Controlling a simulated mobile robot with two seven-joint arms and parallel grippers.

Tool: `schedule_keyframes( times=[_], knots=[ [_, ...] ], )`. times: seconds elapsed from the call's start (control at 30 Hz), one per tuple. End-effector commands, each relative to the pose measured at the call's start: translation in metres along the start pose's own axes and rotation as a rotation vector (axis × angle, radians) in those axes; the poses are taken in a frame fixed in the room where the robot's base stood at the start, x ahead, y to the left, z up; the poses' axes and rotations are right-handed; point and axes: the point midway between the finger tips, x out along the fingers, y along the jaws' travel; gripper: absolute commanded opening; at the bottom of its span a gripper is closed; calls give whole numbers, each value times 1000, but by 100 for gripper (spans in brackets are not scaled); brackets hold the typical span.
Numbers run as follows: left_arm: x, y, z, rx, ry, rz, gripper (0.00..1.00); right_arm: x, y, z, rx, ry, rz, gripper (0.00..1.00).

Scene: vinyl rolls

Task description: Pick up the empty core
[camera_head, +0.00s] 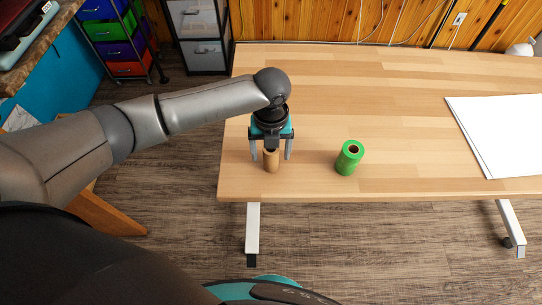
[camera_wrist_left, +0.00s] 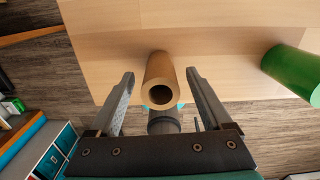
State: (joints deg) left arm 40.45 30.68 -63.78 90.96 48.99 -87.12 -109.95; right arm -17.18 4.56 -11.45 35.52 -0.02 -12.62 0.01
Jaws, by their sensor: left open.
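The empty core (camera_head: 271,162) is a brown cardboard tube standing upright near the left front edge of the wooden table. My left gripper (camera_head: 271,155) is above it, pointing down, with its open fingers on either side of the core. In the left wrist view the core (camera_wrist_left: 159,82) shows its hollow top between the two fingers of my left gripper (camera_wrist_left: 160,78), with a visible gap on each side. My right gripper is in neither view.
A green vinyl roll (camera_head: 349,158) stands on the table to the right of the core; it also shows in the left wrist view (camera_wrist_left: 292,70). White sheets (camera_head: 505,130) lie at the table's right. The table (camera_head: 370,90) is clear behind the rolls. Drawer units stand at the back left.

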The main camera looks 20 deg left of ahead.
Motion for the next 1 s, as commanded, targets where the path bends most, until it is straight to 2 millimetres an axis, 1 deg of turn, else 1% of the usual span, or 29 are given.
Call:
schedule_keyframes(
  times=[0.03, 0.1, 0.2, 0.47, 1.0],
  knots=[
    [10, 0, -2, 0, 3, 2, 83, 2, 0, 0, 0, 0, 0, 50],
    [20, 0, -2, -1, 2, 1, 83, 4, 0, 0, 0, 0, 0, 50],
    [28, 0, -1, 0, 0, 1, 83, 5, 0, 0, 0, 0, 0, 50],
    [30, 0, -1, 1, -1, 0, 83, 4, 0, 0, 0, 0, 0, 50],
    [29, 0, -1, 0, -1, 0, 22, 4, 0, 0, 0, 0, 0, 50]
  ],
)
